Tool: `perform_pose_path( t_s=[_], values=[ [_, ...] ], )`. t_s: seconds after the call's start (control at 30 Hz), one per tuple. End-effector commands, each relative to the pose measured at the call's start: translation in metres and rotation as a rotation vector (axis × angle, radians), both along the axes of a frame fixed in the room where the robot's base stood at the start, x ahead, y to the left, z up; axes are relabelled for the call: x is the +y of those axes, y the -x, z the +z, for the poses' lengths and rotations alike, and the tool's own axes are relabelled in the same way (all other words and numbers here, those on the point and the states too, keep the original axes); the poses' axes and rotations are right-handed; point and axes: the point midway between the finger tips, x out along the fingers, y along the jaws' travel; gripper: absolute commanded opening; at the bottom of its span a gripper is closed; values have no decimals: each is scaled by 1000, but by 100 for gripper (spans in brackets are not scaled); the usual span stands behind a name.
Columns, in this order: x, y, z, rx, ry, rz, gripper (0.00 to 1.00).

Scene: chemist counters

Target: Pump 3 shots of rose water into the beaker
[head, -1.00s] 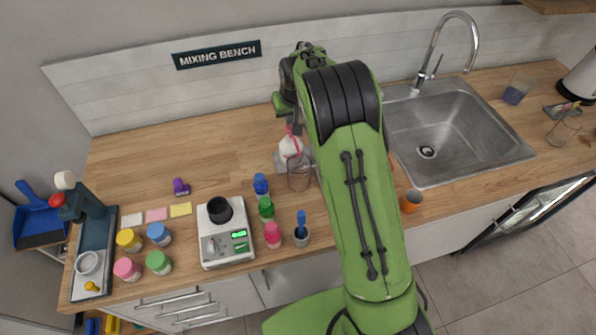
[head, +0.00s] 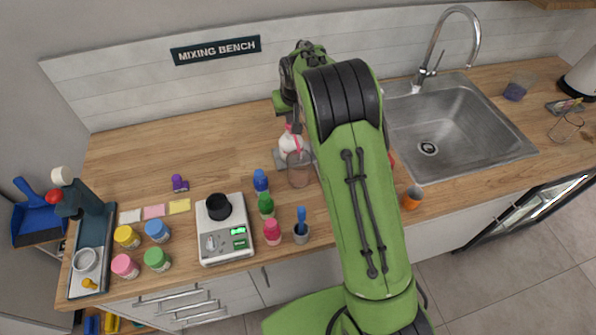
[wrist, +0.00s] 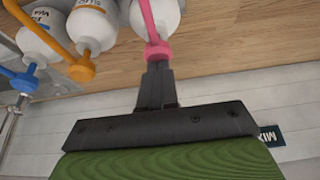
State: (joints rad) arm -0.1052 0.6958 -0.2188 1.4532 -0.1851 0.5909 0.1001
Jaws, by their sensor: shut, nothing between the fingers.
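A white bottle with a pink pump (head: 291,144) stands at the back of the counter, partly hidden by my arm. Its label is not readable here. My gripper (head: 295,128) is shut and empty, right at the pink pump's top. In the wrist view my shut fingers (wrist: 156,70) point at the pink pump head (wrist: 157,50) and seem to meet it; whether they press it I cannot tell. The clear beaker (head: 299,170) stands in front of this bottle, with a pinkish tint inside. The pump's spout end is hard to make out.
Bottles with an orange pump (wrist: 95,28) and a blue pump (wrist: 38,45) stand beside the pink one. Blue (head: 261,181), green (head: 266,206) and pink (head: 272,232) small bottles and a scale (head: 225,240) are left of my arm. A sink (head: 450,130) is at right.

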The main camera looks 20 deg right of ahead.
Motion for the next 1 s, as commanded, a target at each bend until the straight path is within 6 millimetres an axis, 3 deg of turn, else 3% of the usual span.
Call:
perform_pose_path(
  t_s=[0.3,0.53,1.0],
  values=[
    [0,1,-15,5,1,-1,0],
    [0,1,-14,8,1,-1,0],
    [0,1,14,6,1,0,0]
  ],
)
